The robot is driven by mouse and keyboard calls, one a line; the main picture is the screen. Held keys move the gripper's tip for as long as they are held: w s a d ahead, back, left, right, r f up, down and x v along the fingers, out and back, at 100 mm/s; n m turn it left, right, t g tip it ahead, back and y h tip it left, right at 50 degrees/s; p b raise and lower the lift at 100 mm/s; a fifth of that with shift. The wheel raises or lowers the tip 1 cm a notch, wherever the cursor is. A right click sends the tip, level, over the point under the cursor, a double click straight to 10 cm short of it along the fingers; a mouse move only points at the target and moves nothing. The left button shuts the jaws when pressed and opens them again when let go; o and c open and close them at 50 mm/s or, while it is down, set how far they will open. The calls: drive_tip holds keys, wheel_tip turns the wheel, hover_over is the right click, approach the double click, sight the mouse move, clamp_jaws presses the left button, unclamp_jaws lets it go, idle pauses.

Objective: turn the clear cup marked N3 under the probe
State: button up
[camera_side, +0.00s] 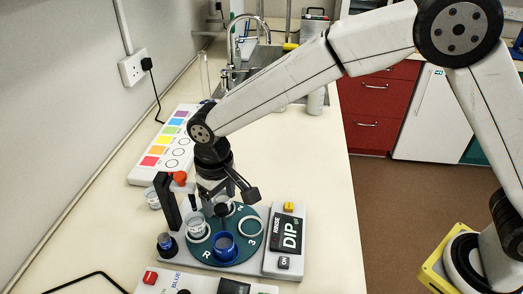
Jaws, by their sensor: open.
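A dark green turntable disc (203,254) with the marks R and 3 sits on a grey base. A clear cup (195,227) stands on its left side and a blue cup (224,247) at its front. Another clear cup (153,199) stands off the disc, to the left. No N3 marking is readable. A black post (166,202) with a red knob (180,178) rises at the disc's left; the probe tip cannot be made out. My gripper (226,199) is open, pointing down over the disc's back and middle. It hides part of the disc there; contact cannot be told.
A small dark-blue vial (166,242) stands at the left. A colour-patch board (162,150) lies behind. A box with a red button (150,277) is in front. The bench right of the panel is clear.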

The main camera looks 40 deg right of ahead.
drive_tip(key=shift+r, duration=2.9)
